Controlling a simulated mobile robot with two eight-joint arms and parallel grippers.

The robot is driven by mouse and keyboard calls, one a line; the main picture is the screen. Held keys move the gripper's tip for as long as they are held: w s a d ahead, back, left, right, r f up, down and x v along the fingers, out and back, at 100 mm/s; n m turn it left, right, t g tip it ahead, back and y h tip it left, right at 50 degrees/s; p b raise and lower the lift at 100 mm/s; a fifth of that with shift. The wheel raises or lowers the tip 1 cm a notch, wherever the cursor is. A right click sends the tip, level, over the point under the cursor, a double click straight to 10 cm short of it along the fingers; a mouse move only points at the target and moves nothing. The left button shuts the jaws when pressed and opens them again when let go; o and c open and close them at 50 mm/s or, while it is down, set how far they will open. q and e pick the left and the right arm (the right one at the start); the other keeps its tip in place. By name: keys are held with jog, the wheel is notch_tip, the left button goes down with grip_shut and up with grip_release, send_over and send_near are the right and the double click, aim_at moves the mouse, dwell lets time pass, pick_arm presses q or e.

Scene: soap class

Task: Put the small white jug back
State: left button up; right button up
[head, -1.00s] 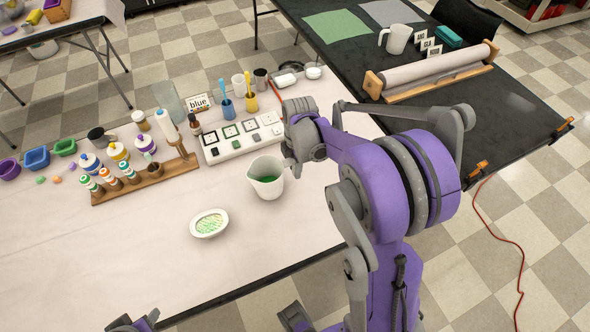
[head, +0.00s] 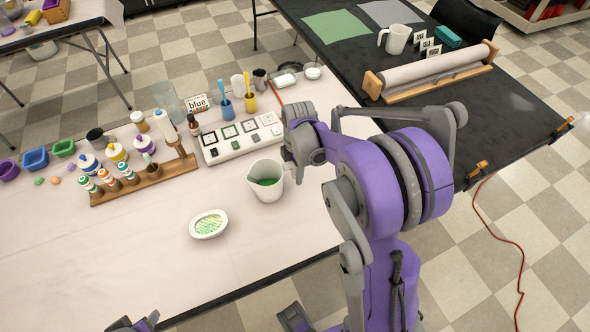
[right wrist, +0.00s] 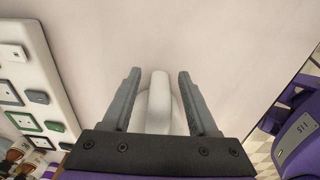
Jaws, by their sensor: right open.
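The small white jug (head: 254,184) stands upright on the pale table, with green liquid visible inside. My right gripper (head: 291,158) is just right of the jug in the head view, low and close to its rim. In the right wrist view the open right gripper (right wrist: 157,95) has one finger on each side of a white upright piece, which looks like the jug's handle (right wrist: 160,100). Gaps show between this piece and both fingers.
A white oval dish (head: 194,230) with green patterned content lies in front of the jug. A white panel of square tiles (head: 215,154) lies behind it. A wooden rack of bottles (head: 150,180) stands left. The front left tabletop is clear. A black table (head: 440,110) adjoins at right.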

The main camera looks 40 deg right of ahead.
jog(key=r, duration=0.4)
jog(key=r+p, duration=0.1)
jog(key=r, duration=0.7)
jog(key=shift+s+a+r, duration=0.1)
jog(key=shift+s+r, duration=0.1)
jog(key=shift+s, duration=0.05)
jog(key=s+a+f+m+t, duration=0.2)
jog(key=s+a+m+t, duration=0.3)
jog(key=s+a+m, duration=0.8)
jog(key=shift+s+a+f+m, duration=0.4)
jog(key=shift+a+m, duration=0.6)
jog(key=shift+m, duration=0.2)
jog(key=shift+r, duration=0.1)
